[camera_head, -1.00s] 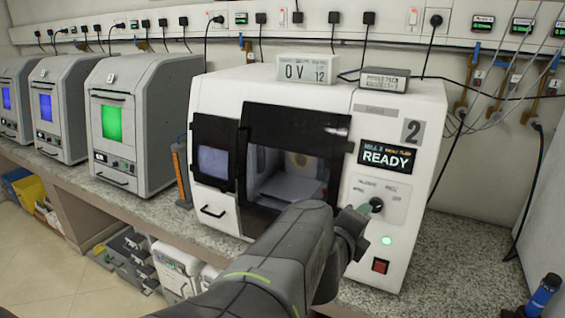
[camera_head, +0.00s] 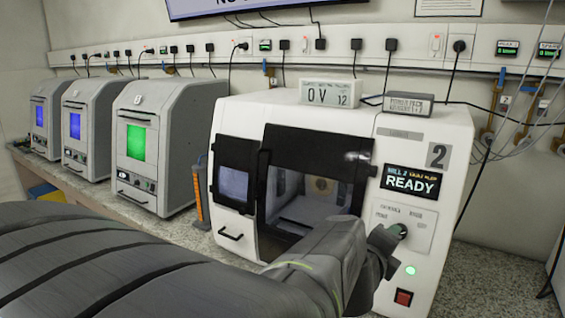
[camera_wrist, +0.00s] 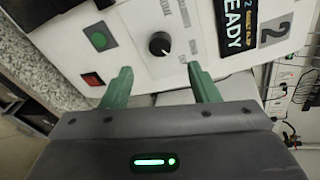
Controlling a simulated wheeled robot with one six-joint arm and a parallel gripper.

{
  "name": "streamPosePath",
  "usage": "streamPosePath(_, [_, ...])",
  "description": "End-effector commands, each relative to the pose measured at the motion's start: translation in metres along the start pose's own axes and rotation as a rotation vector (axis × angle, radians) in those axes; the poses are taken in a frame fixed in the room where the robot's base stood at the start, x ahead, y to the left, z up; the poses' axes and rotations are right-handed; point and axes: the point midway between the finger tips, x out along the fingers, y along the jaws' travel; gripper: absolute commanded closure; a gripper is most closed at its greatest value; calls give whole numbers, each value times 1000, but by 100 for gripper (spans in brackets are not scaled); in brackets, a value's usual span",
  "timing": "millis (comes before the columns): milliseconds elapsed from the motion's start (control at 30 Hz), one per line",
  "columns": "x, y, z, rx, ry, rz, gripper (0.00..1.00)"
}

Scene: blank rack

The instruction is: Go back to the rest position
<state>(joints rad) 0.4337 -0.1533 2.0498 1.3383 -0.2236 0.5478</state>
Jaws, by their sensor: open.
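My gripper (camera_wrist: 160,88) shows in the wrist view with two green fingers spread apart and nothing between them. It faces the control panel of the white machine marked 2 (camera_head: 455,125). The black knob (camera_wrist: 160,44) is just beyond the fingertips, apart from them as far as I can tell. In the head view the knob (camera_head: 398,231) is partly behind my wrist, and the fingers are hidden there. My arm reaches across the lower part of the head view. The machine's display (camera_head: 411,182) reads READY.
A green lit button (camera_wrist: 99,41) and a red button (camera_wrist: 93,79) are beside the knob. The machine's dark-framed chamber (camera_head: 312,180) stands open to view. Smaller grey machines (camera_head: 165,150) line the counter at left. Cables hang from the wall rail (camera_head: 365,50) behind.

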Motion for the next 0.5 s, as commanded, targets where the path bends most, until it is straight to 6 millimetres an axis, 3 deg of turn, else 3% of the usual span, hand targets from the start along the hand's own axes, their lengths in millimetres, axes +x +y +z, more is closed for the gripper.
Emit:
streamPosePath(300, [54,3,-1,0,1,1,45])
streamPosePath(500, [77,1,0,-1,0,0,45])
